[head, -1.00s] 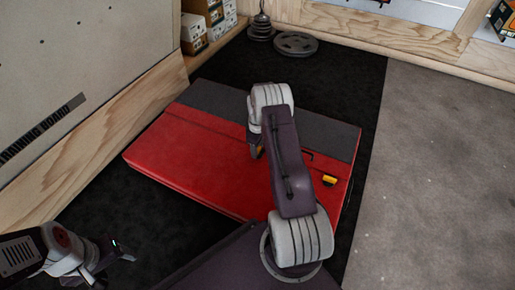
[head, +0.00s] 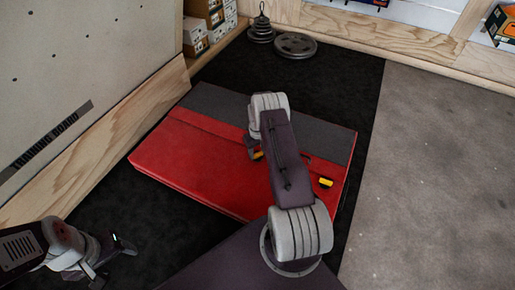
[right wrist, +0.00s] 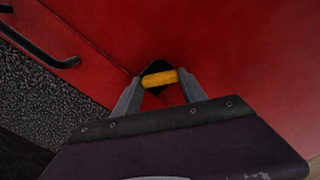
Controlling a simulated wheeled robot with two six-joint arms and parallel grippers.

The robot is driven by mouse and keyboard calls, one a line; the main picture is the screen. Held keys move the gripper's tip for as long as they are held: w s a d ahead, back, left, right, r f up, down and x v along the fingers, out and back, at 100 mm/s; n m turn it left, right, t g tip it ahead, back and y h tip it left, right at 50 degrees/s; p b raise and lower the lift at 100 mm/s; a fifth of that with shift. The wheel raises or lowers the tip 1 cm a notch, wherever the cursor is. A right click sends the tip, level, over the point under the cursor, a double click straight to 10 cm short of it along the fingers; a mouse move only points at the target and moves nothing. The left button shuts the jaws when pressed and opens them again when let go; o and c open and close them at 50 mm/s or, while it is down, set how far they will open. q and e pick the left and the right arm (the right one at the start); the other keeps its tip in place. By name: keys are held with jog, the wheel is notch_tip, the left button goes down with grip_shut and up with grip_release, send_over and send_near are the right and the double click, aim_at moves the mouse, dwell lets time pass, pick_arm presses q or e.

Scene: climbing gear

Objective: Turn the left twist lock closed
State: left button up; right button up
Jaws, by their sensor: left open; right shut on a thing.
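The left twist lock (head: 257,155) is a yellow knob on a dark plate on the red case (head: 200,160). It shows in the right wrist view (right wrist: 160,79), with the yellow bar lying nearly level across the picture. My right gripper (right wrist: 161,81) is shut on this knob, one finger at each end of the bar. In the head view my right arm hides part of this gripper. The right twist lock (head: 325,182), also yellow, is apart from it. My left gripper (head: 125,245) is open and empty at the lower left, away from the case.
A black handle (head: 306,157) sits between the two locks. The case has a grey textured band (head: 220,107) at its back. A grey climbing wall panel (head: 90,70) stands at left. Weight plates (head: 295,45) lie behind. Grey floor at right is clear.

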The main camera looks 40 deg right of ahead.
aim_at(258, 154)
jog(key=m+p, duration=0.1)
jog(key=m, duration=0.4)
jog(key=shift+m+p, duration=0.3)
jog(key=shift+p, duration=0.1)
jog(key=m, duration=0.5)
jog(key=shift+m+p, duration=0.3)
jog(key=shift+p, duration=0.1)
jog(key=o, duration=1.4)
jog(key=shift+c, duration=0.2)
notch_tip(258, 154, up, 9)
jog(key=p, duration=0.6)
